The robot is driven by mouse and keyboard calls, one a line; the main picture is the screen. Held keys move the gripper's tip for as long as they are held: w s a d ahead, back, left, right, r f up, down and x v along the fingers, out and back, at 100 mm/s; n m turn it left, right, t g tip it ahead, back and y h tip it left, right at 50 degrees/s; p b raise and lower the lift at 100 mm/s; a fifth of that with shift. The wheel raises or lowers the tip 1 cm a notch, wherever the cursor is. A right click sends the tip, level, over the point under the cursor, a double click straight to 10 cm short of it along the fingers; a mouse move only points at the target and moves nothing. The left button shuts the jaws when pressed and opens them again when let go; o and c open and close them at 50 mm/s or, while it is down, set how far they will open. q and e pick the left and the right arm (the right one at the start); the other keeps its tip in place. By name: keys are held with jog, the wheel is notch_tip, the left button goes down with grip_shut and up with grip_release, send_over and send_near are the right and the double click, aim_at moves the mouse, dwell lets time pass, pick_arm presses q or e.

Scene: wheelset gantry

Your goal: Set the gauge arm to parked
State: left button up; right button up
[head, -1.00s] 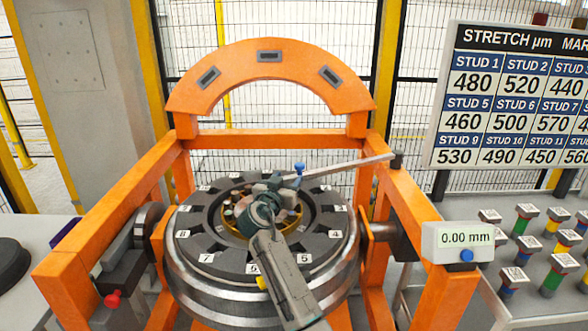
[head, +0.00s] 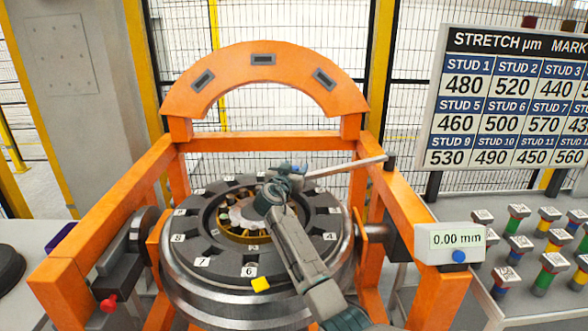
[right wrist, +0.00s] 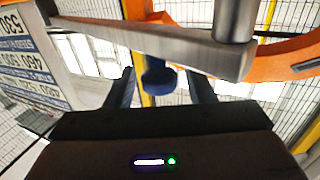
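The gauge arm (head: 345,167) is a long grey bar reaching left from a dark pivot on the orange frame's right rail, above the wheel's far side. In the right wrist view the bar (right wrist: 150,42) crosses the top, with a grey cylinder at one end. Its blue knob (right wrist: 157,76) sits between the two dark fingers of my right gripper (right wrist: 162,88), with gaps on both sides. In the head view my right gripper (head: 284,176) is at the bar's left end and mostly hides the knob. My left gripper is not in view.
The wheel (head: 215,281) with numbered positions lies flat inside the orange gantry (head: 263,78). A readout (head: 457,242) shows 0.00 mm. A board of stretch values (head: 508,100) and a bench with several coloured studs (head: 547,262) stand at right. A red knob (head: 108,304) is at left.

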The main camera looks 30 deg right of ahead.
grip_shut()
jog(key=shift+s, duration=0.1)
